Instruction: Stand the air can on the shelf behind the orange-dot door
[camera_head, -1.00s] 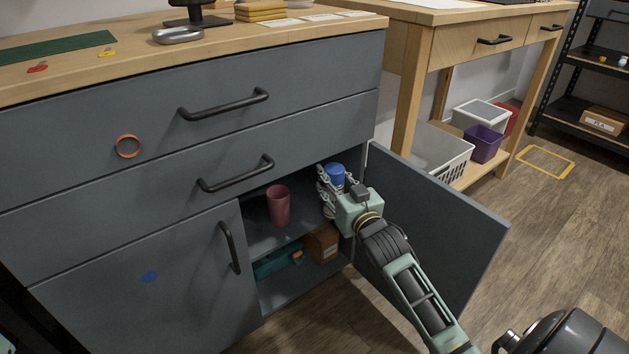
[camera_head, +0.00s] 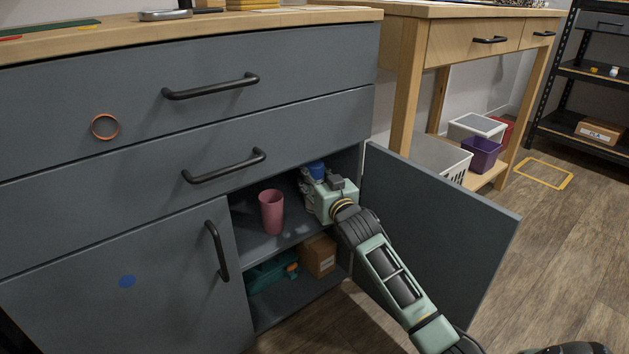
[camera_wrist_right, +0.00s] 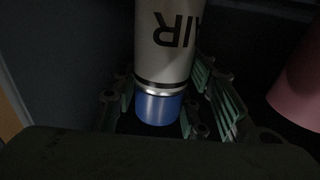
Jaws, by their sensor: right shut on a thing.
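The air can (camera_wrist_right: 167,45) is white with dark "AIR" lettering and a blue cap, seen upside down in the right wrist view. In the head view only its blue top (camera_head: 317,171) shows; my gripper hides the rest. My right gripper (camera_head: 312,190) is inside the open cabinet, shut on the can, with fingers on both sides of it. The can is over the upper shelf (camera_head: 260,240); whether its base touches the shelf is hidden. The open door (camera_head: 440,235) stands swung out to the right, its outer face and any dot out of view. My left gripper is not in view.
A pink cup (camera_head: 271,212) stands on the same shelf, left of my gripper. Below are a teal case (camera_head: 268,277) and a brown box (camera_head: 319,255).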

